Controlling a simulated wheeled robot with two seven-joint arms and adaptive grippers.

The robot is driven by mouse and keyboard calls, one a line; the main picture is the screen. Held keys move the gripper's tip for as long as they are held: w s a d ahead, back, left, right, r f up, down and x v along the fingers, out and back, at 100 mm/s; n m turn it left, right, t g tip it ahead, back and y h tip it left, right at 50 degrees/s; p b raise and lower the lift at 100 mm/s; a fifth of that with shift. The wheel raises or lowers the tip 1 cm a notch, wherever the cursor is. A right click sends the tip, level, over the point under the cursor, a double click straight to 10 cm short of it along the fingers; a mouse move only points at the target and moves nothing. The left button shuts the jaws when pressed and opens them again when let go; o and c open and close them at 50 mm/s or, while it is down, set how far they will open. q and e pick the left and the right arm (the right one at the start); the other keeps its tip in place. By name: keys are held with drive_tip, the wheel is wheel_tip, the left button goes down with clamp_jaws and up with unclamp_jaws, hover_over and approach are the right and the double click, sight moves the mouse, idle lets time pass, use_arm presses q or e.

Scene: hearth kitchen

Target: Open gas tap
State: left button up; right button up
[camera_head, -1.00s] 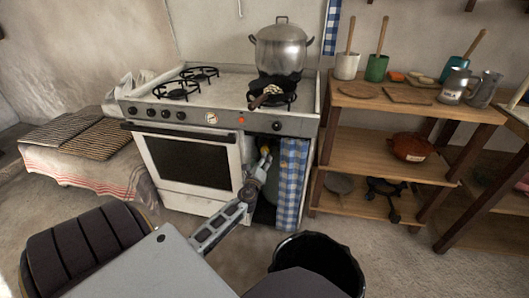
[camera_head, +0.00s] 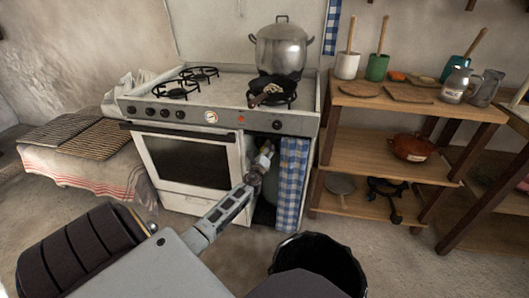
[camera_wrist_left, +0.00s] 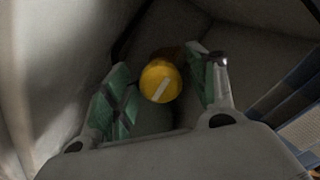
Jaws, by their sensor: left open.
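The gas tap is a round yellow knob (camera_wrist_left: 160,82) with a pale diagonal stripe, seen in the left wrist view. It sits between the two fingers of my left gripper (camera_wrist_left: 157,88), with a visible gap on both sides. The fingers have green pads and stand apart. In the head view my left gripper (camera_head: 265,156) reaches into the open compartment at the right of the stove (camera_head: 190,160). It hides the knob there. My right gripper is not in view.
A blue checked curtain (camera_head: 291,185) hangs close to the right of my gripper. The oven door's edge is close on its left. A steel pot (camera_head: 281,48) stands on the stove. A black bin (camera_head: 318,262) is on the floor in front, and a wooden shelf (camera_head: 385,150) stands to the right.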

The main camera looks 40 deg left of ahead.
use_arm(q)
drive_tip(key=shift+w+a, duration=0.15)
drive_tip(key=shift+w, duration=0.1)
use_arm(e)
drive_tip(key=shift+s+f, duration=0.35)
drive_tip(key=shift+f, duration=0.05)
use_arm(q)
drive_tip(key=shift+c, duration=0.3)
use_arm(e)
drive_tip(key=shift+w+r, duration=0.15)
use_arm(q)
drive_tip(key=c, duration=1)
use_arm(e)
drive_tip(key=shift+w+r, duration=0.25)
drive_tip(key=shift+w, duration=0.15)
